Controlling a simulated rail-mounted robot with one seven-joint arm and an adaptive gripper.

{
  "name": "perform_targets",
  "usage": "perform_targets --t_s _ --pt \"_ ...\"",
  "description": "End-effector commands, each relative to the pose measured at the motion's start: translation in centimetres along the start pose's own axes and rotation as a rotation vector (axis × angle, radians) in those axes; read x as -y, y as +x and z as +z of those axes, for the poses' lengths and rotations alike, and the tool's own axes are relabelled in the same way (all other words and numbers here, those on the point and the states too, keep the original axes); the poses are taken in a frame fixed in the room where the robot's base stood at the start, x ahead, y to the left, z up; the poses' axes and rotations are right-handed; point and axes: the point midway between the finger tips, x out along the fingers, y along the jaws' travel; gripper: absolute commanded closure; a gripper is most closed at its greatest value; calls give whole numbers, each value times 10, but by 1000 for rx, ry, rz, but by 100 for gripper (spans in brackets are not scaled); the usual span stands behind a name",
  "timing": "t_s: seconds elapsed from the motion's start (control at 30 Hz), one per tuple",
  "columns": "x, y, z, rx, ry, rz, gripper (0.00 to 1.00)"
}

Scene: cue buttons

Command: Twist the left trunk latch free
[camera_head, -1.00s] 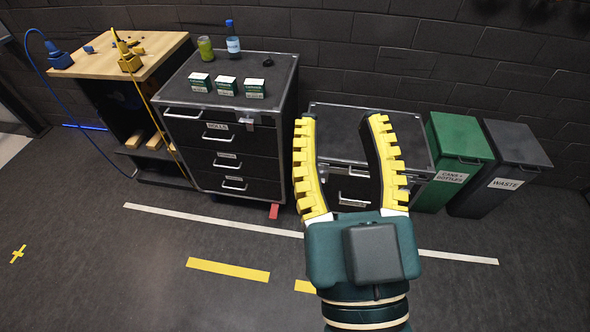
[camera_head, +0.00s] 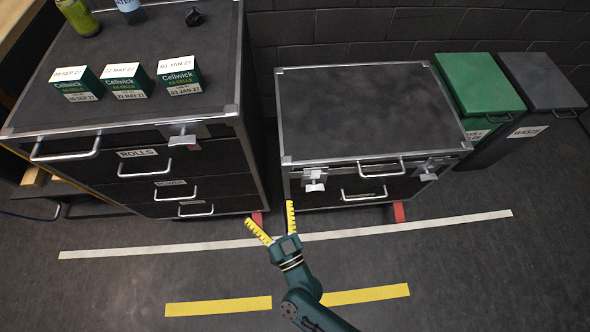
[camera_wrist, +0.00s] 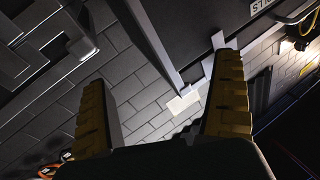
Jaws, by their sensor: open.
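The black trunk (camera_head: 370,110) with metal edges stands right of the drawer cabinet, its lid shut. Its left latch (camera_head: 315,178) is a pale metal piece with a knob at the front's left end. My gripper (camera_head: 269,212) is open and empty, in front of and lower-left of that latch in the head view, apart from it. In the wrist view the yellow-ribbed fingers (camera_wrist: 160,80) are spread with nothing between them. A grey fitting shows at that view's upper left; I cannot tell if it is the left latch.
The trunk's right latch (camera_head: 430,170) and a front handle (camera_head: 382,170) are nearby. The drawer cabinet (camera_head: 130,205) stands close on the left, with battery boxes (camera_head: 128,80) on top. A green bin (camera_head: 482,85) and grey bin (camera_head: 540,82) are right. The floor in front is clear.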

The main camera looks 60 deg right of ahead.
Motion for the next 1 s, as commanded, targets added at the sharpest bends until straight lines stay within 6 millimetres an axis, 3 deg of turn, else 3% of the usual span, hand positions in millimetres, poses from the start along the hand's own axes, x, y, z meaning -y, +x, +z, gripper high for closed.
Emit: perform_targets --t_s 0.03,0.1,0.2,0.33,0.53,1.0 --pt "-41 -33 45 41 -49 100 4" --pt "-84 -70 74 81 -110 218 4" --pt "-124 -107 94 118 -177 330 4" --pt "-142 -123 101 135 -210 384 4" --pt "-154 -99 104 131 -209 391 4" --pt "-195 4 114 128 -208 383 4"
